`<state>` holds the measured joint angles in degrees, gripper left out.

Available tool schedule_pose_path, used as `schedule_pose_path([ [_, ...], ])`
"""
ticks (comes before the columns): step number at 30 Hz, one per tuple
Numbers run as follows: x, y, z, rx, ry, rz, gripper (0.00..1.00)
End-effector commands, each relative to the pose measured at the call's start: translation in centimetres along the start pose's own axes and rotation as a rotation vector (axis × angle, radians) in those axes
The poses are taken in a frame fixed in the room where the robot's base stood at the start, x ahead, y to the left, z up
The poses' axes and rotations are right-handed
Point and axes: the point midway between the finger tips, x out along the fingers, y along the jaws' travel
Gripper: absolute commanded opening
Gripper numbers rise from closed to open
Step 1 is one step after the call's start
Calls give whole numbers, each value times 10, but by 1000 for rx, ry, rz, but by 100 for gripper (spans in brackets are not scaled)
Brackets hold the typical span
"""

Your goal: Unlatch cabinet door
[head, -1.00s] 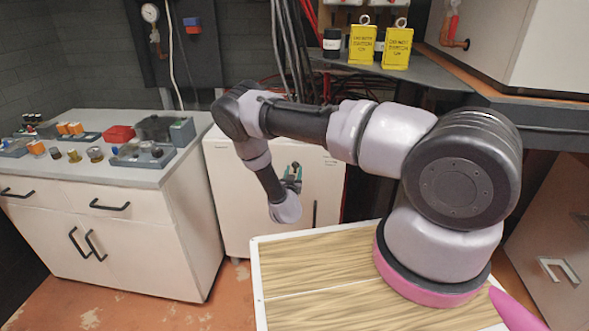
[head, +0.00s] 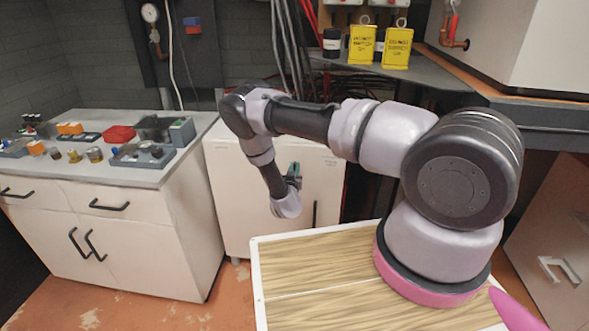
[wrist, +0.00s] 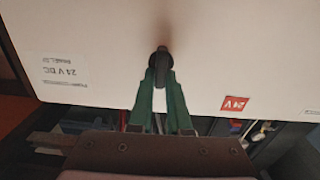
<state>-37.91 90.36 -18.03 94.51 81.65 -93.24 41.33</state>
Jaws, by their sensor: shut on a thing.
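The white cabinet (head: 235,190) stands at the back in the middle of the head view, and its door face (wrist: 90,50) fills the upper part of the wrist view. A black latch knob (wrist: 161,56) sits on that face, between the tips of my green-fingered gripper (wrist: 161,76). The fingers are closed around the knob. In the head view my gripper (head: 293,172) is at the cabinet front, partly hidden by my wrist. A dark vertical handle (head: 315,213) shows on the cabinet to its right. The door looks closed.
A white counter unit (head: 115,205) with drawers and several small parts on top stands at the left. A grey shelf (head: 425,75) with yellow lockout boxes (head: 397,48) is at the upper right. Open floor (head: 130,305) shows at the front left.

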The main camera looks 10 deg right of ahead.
Motion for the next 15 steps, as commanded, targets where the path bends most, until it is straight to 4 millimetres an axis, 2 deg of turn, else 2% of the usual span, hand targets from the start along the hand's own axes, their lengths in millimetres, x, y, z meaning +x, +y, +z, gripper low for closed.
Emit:
schedule_pose_path([
  [8,-1,-3,0,-130,0,-3,0],
  [15,-1,-5,1,-340,1,-4,0],
])
